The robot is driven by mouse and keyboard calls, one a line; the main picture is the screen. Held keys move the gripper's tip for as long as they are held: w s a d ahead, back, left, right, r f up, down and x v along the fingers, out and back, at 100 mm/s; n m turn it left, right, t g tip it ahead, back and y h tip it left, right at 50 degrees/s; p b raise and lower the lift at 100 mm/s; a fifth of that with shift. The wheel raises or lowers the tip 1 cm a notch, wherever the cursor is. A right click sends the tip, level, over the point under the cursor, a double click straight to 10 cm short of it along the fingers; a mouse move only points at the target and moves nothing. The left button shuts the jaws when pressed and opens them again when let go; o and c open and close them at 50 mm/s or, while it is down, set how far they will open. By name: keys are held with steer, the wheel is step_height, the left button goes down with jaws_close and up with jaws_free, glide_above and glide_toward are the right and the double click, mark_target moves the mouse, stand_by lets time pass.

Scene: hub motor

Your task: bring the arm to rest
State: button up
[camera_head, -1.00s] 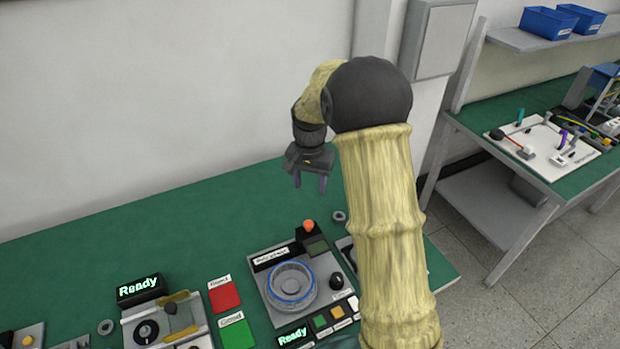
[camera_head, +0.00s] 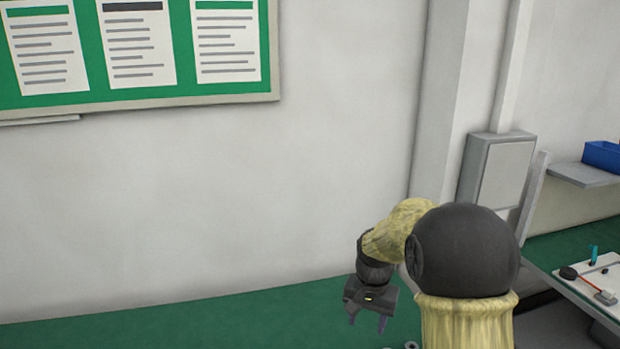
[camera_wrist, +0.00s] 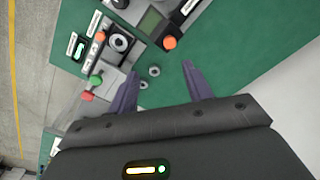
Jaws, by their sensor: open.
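My gripper (camera_head: 366,321) hangs from my bent arm above the far part of the green bench, in front of the pale wall. Its two dark purple fingers are apart, with nothing between them. In the wrist view my gripper (camera_wrist: 158,84) shows the same open fingers pointing toward the bench top. The bench and its devices lie beyond the fingertips, and no device is touched.
The green bench top (camera_head: 200,325) runs along the wall. In the wrist view, devices with orange buttons (camera_wrist: 169,42) and two small grey rings (camera_wrist: 154,71) sit on it. A grey wall box (camera_head: 505,170) and a side bench with a white board (camera_head: 590,285) stand right.

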steer(key=s+d+n+t, duration=0.1)
steer(key=s+n, duration=0.4)
steer(key=s, duration=1.3)
steer(key=shift+d+f+t, duration=0.15)
steer(key=shift+f+t, duration=0.25)
steer(key=shift+t, duration=0.1)
steer(key=shift+s, duration=0.1)
steer(key=shift+c, duration=0.2)
steer(key=shift+c, duration=1.3)
